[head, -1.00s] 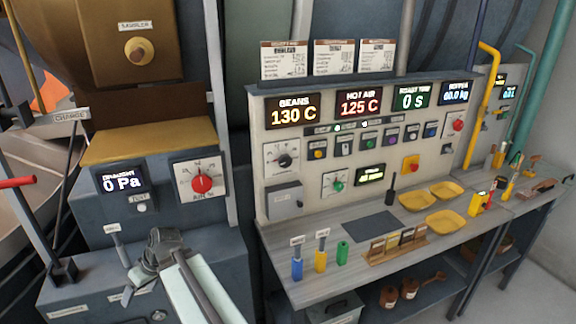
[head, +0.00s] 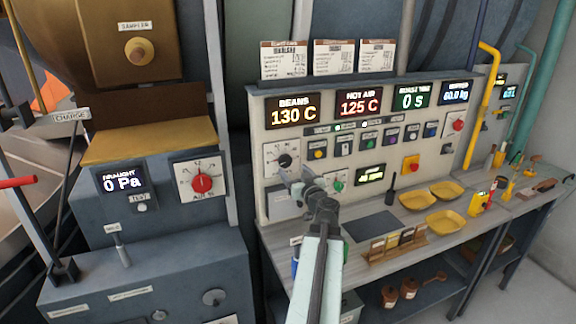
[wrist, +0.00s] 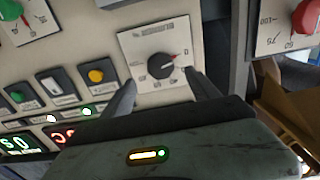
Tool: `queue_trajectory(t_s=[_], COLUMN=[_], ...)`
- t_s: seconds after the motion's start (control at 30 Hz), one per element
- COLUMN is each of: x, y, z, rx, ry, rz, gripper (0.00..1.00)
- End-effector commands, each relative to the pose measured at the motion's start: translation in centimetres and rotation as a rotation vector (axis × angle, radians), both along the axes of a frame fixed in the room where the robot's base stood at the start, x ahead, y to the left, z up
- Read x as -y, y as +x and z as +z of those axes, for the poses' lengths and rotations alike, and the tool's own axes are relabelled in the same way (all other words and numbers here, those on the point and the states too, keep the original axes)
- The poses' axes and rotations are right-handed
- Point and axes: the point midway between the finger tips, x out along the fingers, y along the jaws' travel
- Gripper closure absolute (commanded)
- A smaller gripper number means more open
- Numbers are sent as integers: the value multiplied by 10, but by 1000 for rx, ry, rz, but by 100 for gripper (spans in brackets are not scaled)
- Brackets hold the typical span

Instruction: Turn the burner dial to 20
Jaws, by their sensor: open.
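The burner dial (head: 285,160) is a black knob on a white scale plate, on the left of the grey control panel. It shows upside down in the wrist view (wrist: 160,66), with a red mark pointing to the upper right of that picture. Its small label is too blurred to read in the head view. My gripper (head: 292,178) is in front of the panel, just below the dial in the head view.
A green knob (head: 338,185) is right of my gripper, and a red air knob (head: 202,183) is on the left cabinet. Push buttons (head: 318,154) sit right of the dial. Displays (head: 358,103) read beans 130 C and hot air 125 C. The bench (head: 380,255) holds yellow trays.

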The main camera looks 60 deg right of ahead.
Motion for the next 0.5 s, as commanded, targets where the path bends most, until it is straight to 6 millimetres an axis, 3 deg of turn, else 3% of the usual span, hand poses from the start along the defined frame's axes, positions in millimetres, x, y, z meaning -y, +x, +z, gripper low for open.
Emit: queue_trajectory(t_s=[0.3, 0.5], x=[36, 38], y=[47, 52], z=[0, 0], rx=[-1, -1], ry=[1, 1], rz=[1, 1], gripper=[30, 30])
